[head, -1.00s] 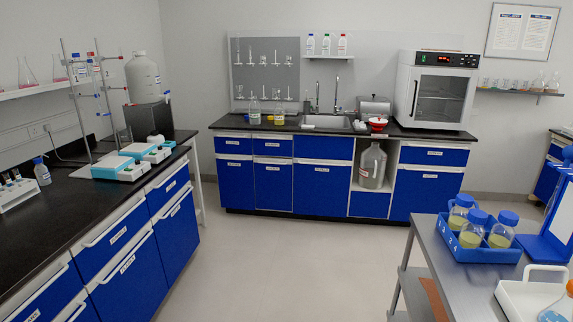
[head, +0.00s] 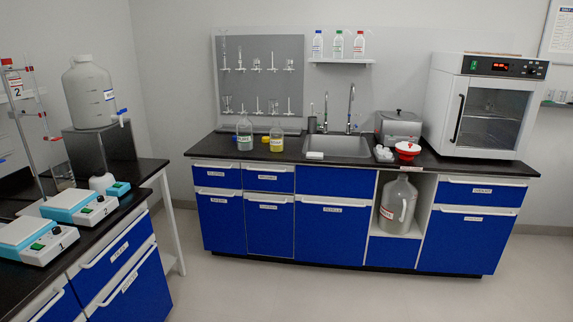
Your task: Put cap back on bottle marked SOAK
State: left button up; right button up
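Two clear bottles stand upright on the far counter, left of the sink. The writing is too small to read, so I cannot tell which is marked SOAK. I see no clear cap on either bottle. Small white items (head: 383,153) lie right of the sink, too small to identify. Neither of my grippers is in view.
The blue-fronted far counter (head: 340,164) holds a sink (head: 338,146), a red round object (head: 406,149), a metal box (head: 398,127) and an oven (head: 487,105). The left bench carries stirrers (head: 75,205) and a large white carboy (head: 90,92). The floor (head: 300,295) ahead is clear.

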aim_at(276, 135)
jog(key=i+u, duration=0.1)
jog(key=i, duration=0.55)
jog(key=i+l, duration=0.15)
jog(key=i, duration=0.5)
jog(key=i+u, duration=0.15)
jog(key=i, duration=0.55)
jog(key=i+z, duration=0.3)
jog(key=i, duration=0.7)
jog(key=i+j+z, duration=0.1)
jog(key=i+z, duration=0.2)
jog(key=i, duration=0.65)
